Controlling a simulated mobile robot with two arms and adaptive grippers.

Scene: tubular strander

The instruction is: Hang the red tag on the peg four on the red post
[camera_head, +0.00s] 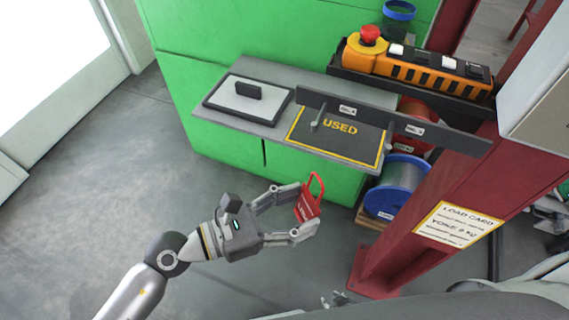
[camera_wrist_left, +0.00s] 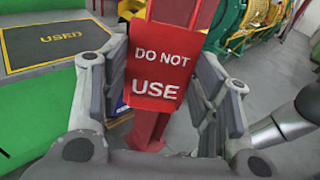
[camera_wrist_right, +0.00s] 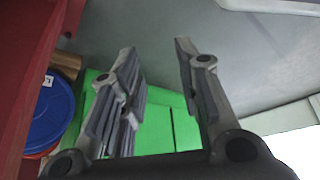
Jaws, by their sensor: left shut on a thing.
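The red tag (camera_head: 306,208) has a loop handle on top and reads DO NOT USE in the left wrist view (camera_wrist_left: 158,70). My left gripper (camera_head: 304,212) is shut on it and holds it in the air in front of the bench. The red post (camera_head: 400,225) rises to the right, apart from the tag.
A grey bench top (camera_head: 262,128) on a green cabinet (camera_head: 225,145) carries a USED mat (camera_head: 340,150) and a white-faced plate with a dark handle (camera_head: 228,103). An orange control box (camera_head: 415,68) lies behind the rail. A blue spool (camera_head: 395,188) stands beside the post. Floor at left is clear.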

